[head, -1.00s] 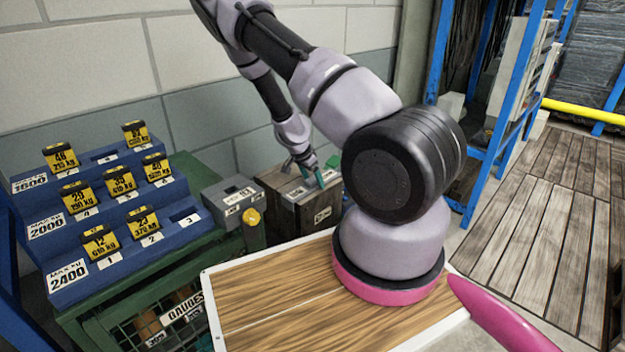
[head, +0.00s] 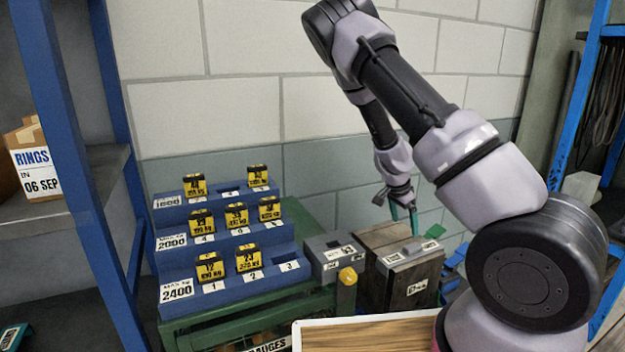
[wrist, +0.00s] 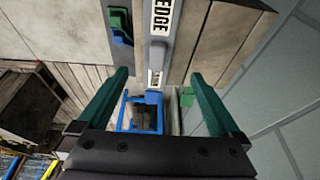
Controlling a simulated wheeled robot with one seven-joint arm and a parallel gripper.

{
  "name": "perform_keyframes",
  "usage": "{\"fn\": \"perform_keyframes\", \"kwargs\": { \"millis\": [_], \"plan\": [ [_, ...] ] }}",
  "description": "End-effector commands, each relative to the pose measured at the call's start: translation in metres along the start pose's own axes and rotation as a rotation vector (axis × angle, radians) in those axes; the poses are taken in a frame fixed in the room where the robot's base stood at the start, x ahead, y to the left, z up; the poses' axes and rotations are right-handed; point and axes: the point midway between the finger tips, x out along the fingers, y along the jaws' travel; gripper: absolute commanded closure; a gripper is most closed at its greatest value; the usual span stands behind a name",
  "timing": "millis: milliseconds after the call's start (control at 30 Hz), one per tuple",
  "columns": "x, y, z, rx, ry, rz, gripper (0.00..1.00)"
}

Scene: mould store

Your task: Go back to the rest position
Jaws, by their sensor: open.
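My gripper (head: 403,213) is open and empty, with its green fingers pointing down above the wooden box (head: 405,282) beside the wall. In the wrist view my gripper (wrist: 155,95) has its two green fingers spread wide, with nothing between them. Past the fingers the wrist view shows a grey strip with a label reading "EDGE" (wrist: 161,17). My arm is raised and bent, reaching from the lower right over to the wall side.
A blue stepped rack (head: 228,280) holds several yellow-and-black labelled blocks on a green cabinet. Blue shelving posts (head: 75,150) rise at left, with more at right.

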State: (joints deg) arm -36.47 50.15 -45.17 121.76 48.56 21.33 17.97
Motion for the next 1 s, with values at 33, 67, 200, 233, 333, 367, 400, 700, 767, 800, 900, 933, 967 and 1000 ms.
{"fn": "perform_keyframes", "kwargs": {
  "millis": [33, 67, 200, 233, 333, 367, 400, 700, 767, 800, 900, 933, 967, 1000],
  "plan": [
    [-0.014, -0.002, 0.003, 0.003, -0.043, -0.023, 0.0],
    [-0.023, -0.003, 0.007, -0.002, -0.071, -0.037, 0.0],
    [-0.073, -0.005, 0.02, -0.035, -0.202, -0.117, 0.0],
    [-0.085, -0.005, 0.022, -0.044, -0.227, -0.136, 0.0],
    [-0.126, -0.003, 0.028, -0.086, -0.297, -0.204, 0.0],
    [-0.138, -0.002, 0.029, -0.099, -0.315, -0.225, 0.0],
    [-0.155, 0.0, 0.03, -0.12, -0.335, -0.255, 0.0],
    [-0.281, 0.037, 0.031, -0.304, -0.39, -0.477, 0.0],
    [-0.304, 0.049, 0.03, -0.345, -0.379, -0.517, 0.0],
    [-0.319, 0.058, 0.031, -0.374, -0.368, -0.543, 0.0],
    [-0.352, 0.082, 0.031, -0.447, -0.325, -0.6, 0.0],
    [-0.361, 0.09, 0.031, -0.469, -0.308, -0.614, 0.0],
    [-0.37, 0.098, 0.032, -0.491, -0.289, -0.628, 0.0],
    [-0.381, 0.109, 0.033, -0.519, -0.263, -0.644, 0.0]
  ]
}}
